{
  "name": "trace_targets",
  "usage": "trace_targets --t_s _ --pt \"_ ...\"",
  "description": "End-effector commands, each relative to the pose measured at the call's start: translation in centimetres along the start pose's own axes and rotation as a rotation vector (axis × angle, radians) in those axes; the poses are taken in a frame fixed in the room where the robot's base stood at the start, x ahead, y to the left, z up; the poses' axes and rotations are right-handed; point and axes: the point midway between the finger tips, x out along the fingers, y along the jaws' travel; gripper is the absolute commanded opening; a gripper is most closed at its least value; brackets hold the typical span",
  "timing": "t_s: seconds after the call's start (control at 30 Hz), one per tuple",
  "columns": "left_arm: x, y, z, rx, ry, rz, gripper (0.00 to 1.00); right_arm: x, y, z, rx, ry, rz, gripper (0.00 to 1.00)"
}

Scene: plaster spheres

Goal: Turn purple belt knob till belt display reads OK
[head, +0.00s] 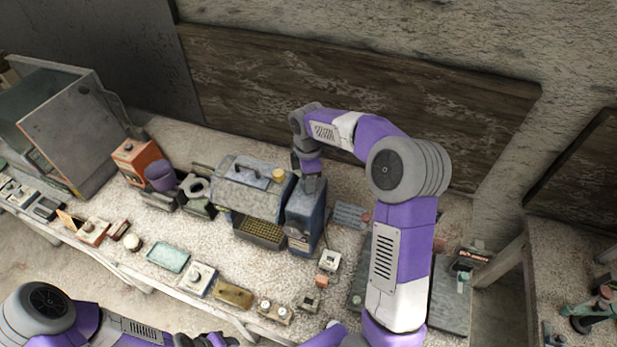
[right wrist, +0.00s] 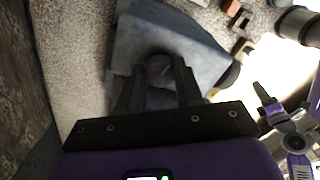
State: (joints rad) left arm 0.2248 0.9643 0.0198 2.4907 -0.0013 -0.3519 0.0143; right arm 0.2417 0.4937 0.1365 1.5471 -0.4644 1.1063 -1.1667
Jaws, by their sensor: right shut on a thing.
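My right gripper (head: 311,184) reaches down onto the top of a blue box-shaped machine (head: 308,215). In the right wrist view its two dark fingers (right wrist: 160,84) are shut on a small round purple knob (right wrist: 159,66) on the blue top (right wrist: 190,45). The gripper hides the knob in the head view. A round dial shows on the machine's front, with a dark label (head: 298,243) below it; no reading is legible. My left arm lies low at the left, and its gripper end (head: 208,340) is partly cut off by the bottom edge.
A grey machine with a handle (head: 250,185) and a mesh tray stands left of the blue box. An orange box (head: 137,160) and a purple bucket (head: 161,177) stand farther left. Several small switch boxes and a green tray (head: 168,257) line the bench front.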

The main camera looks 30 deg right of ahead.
Motion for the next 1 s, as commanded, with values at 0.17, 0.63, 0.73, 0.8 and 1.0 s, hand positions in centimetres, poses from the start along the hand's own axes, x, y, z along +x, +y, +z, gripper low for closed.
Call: trace_targets --t_s 0.17,0.63,0.73,0.8,1.0 --pt "0.0 0.0 0.0 0.000 0.000 0.000 0.43 -0.1 0.1 0.0 0.000 0.001 0.003 0.05" --pt "0.0 0.0 0.0 0.000 0.000 0.000 0.43 0.0 0.0 0.0 0.002 0.001 0.001 0.61" --pt "0.0 0.0 0.0 0.000 0.000 0.000 0.43 -0.3 0.0 0.0 0.002 0.001 0.002 0.61" --pt "0.0 0.0 0.0 0.000 0.000 0.000 0.43 -0.9 0.1 0.0 0.002 0.001 0.004 0.61" --pt "0.1 0.0 0.0 0.000 0.000 0.000 0.43 -4.2 0.1 0.0 0.002 0.001 0.006 0.61"
